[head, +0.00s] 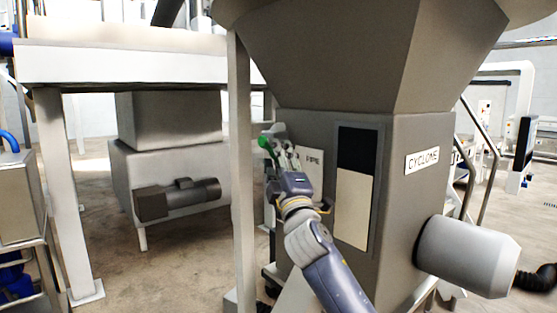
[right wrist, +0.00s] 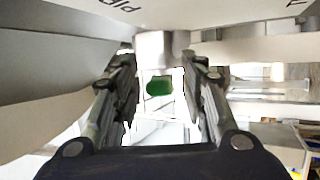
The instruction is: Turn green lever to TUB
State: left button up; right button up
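I see no TUB label. My right gripper (head: 281,152) is right at the lever in the head view. In the right wrist view the lever's green end (right wrist: 159,88) shows between my two spread fingers (right wrist: 162,92), with a gap on each side. The fingers are open, and I see no contact. A grey cylindrical part (right wrist: 158,48) sits just above the green end there. My left gripper is in neither view.
The "CYCLONE" machine housing (head: 400,205) stands close behind my right arm, with a motor drum (head: 465,255) jutting out at right. A pale upright post (head: 242,170) stands just left of the lever. A white-topped table frame (head: 120,68) is further left.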

jog(key=shift+s+f, duration=0.35)
jog(key=shift+s, duration=0.1)
jog(key=v, duration=1.1)
jog(key=shift+r, duration=0.1)
jog(key=shift+c, duration=0.3)
